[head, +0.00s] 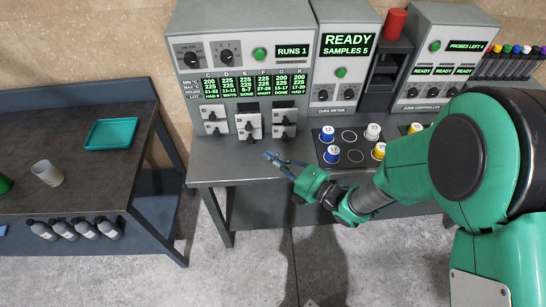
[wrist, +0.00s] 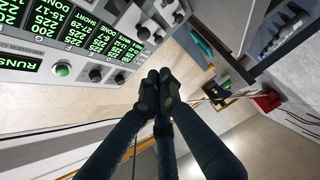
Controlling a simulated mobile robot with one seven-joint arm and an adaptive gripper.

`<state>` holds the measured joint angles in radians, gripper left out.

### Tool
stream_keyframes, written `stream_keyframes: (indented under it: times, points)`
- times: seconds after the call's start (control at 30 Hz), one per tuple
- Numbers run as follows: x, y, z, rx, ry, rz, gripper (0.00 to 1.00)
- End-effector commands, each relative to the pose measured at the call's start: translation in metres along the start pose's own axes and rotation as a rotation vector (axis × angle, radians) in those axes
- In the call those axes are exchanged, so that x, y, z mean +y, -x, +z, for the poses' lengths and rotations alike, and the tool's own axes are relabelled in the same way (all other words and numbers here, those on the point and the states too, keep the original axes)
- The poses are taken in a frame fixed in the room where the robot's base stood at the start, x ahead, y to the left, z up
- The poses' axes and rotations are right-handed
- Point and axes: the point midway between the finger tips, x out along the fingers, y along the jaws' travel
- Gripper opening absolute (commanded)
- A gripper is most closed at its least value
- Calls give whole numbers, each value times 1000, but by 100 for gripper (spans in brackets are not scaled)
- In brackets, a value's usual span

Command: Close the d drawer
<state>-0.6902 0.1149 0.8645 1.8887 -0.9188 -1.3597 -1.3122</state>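The grey press cabinet (head: 240,80) stands on the bench, with columns lettered C, D, E, F, G and K on its display. Below are small pale drawer fronts with black knobs: a left pair (head: 214,121), a middle group (head: 249,127) and a right pair (head: 284,123). The middle front seems to stand out, with a dark gap above it. Which front is the d drawer is too small to tell. My gripper (head: 271,156) is in front of and below the middle fronts, apart from them. In the wrist view its dark fingertips (wrist: 158,90) are together and empty; knobs show beyond them.
A cure meter (head: 342,60) and several capped samples on a black tray (head: 350,158) stand to the right. A side table (head: 70,190) with a teal tray (head: 111,134) and a cup (head: 46,173) is at left. Bare bench lies before the left drawers.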

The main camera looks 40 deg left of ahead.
Motion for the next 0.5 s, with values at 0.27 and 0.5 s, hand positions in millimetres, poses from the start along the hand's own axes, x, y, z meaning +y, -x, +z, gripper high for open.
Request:
stream_keyframes:
  times: [0.27, 0.5]
  points:
    - [-2, -42, -1, 3, 1, 0, 0]
    - [-2, -81, -2, 3, 0, -1, 0]
